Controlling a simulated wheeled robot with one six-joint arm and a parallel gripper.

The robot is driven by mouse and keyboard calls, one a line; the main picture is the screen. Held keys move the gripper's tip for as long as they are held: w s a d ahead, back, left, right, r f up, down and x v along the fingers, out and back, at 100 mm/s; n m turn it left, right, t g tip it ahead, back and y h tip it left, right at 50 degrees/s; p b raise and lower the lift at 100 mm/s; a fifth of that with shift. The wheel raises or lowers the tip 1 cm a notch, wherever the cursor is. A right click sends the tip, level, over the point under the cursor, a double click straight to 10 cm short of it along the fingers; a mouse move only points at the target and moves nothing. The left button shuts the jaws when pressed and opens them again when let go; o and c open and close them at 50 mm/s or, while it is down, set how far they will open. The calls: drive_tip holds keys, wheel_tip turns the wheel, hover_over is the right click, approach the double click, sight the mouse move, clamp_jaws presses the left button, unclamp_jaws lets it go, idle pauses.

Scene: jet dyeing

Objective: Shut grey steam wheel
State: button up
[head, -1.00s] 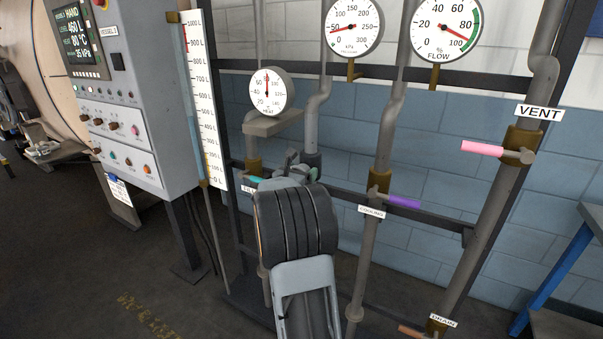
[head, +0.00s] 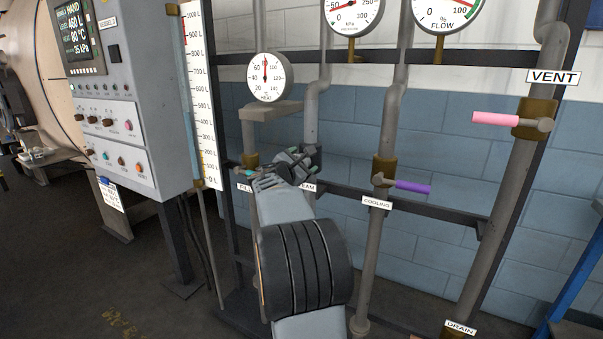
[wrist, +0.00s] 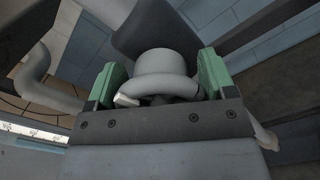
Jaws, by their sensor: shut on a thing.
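The grey steam wheel (wrist: 160,88) is in the middle of the wrist view, a rounded grey ring between my two green finger pads. My gripper (wrist: 161,78) is shut on it, one pad on each side. In the head view my gripper (head: 299,164) is at the steam pipe, just above the partly hidden STEAM label (head: 309,188). The wheel is largely covered by my gripper there, and its turn angle cannot be told.
The teal fill handle (head: 246,172) is close to the left of my gripper. The purple cooling handle (head: 413,187) and pink vent handle (head: 495,118) are to the right. A heat gauge (head: 266,77) stands above. A control cabinet (head: 148,100) is at left.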

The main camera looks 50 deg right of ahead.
drive_tip(key=shift+m+b, duration=0.45)
drive_tip(key=shift+m, duration=0.05)
drive_tip(key=o, duration=0.9)
drive_tip(key=shift+a, duration=0.1)
drive_tip(key=v, duration=1.3)
drive_tip(key=shift+a, duration=0.35)
drive_tip(key=s+a+m+y+p, duration=0.4)
drive_tip(key=a+y+p, duration=0.2)
drive_tip(key=a, duration=0.3)
drive_tip(key=s+a+m+y+p, duration=0.4)
drive_tip(key=s+a+y+p, duration=0.1)
drive_tip(key=a+p, duration=0.4)
drive_tip(key=s+a+m+y+p, duration=0.4)
drive_tip(key=a+y+p, duration=0.2)
drive_tip(key=a, duration=0.3)
drive_tip(key=shift+s+a+m+g+y+p, duration=0.3)
drive_tip(key=shift+s+m+g+p, duration=0.1)
drive_tip(key=shift+p, duration=0.3)
